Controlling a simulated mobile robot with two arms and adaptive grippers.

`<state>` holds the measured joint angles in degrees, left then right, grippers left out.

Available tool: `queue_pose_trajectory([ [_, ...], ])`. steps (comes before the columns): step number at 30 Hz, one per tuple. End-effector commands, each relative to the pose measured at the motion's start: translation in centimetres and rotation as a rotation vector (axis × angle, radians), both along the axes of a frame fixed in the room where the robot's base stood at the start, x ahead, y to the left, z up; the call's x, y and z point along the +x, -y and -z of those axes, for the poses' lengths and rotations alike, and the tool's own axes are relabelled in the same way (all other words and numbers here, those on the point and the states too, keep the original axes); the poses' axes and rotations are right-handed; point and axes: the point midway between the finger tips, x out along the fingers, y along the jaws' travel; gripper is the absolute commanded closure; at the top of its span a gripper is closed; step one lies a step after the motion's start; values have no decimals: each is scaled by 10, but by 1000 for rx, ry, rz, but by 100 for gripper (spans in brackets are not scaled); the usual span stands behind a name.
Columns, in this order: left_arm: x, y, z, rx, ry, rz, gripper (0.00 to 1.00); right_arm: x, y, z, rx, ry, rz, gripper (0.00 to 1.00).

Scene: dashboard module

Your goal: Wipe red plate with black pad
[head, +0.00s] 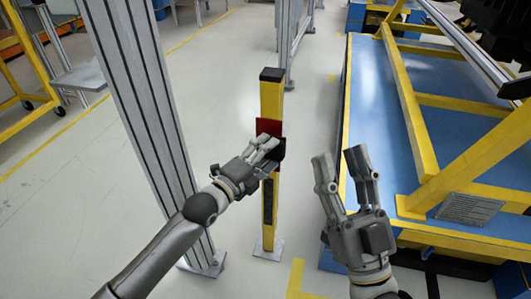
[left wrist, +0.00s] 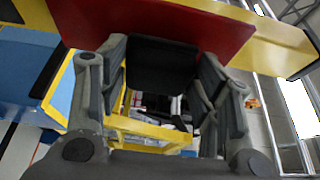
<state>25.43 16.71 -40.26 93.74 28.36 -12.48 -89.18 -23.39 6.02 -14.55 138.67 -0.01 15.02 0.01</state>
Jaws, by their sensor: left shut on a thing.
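The red plate (head: 268,127) is fixed to a yellow post (head: 271,100) in the middle of the head view. It also fills the upper part of the left wrist view (left wrist: 200,25). My left gripper (head: 266,148) is at the plate's lower part, shut on the black pad (head: 280,150). In the left wrist view the dark pad (left wrist: 161,66) sits between the fingers, over the lower part of the red plate. Whether it touches the plate is hard to tell. My right gripper (head: 340,170) is open and empty, to the right of the post.
A grey metal column (head: 145,110) stands left of the post, close to my left arm. A blue platform with a yellow frame (head: 400,100) takes up the right side. A yellow cart (head: 25,60) is at the far left. Pale floor lies between.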

Motion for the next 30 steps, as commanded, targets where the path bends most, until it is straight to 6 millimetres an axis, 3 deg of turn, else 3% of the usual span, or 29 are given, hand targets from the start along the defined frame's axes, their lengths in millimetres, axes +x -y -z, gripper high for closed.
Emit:
queue_pose_trajectory([
  [15,-15,-6,-1,1,-1,-1,61,28,-1,43,-80,-281,16,60],
  [30,-31,-10,-1,-1,-1,0,61,39,3,92,-153,-548,31,60],
])
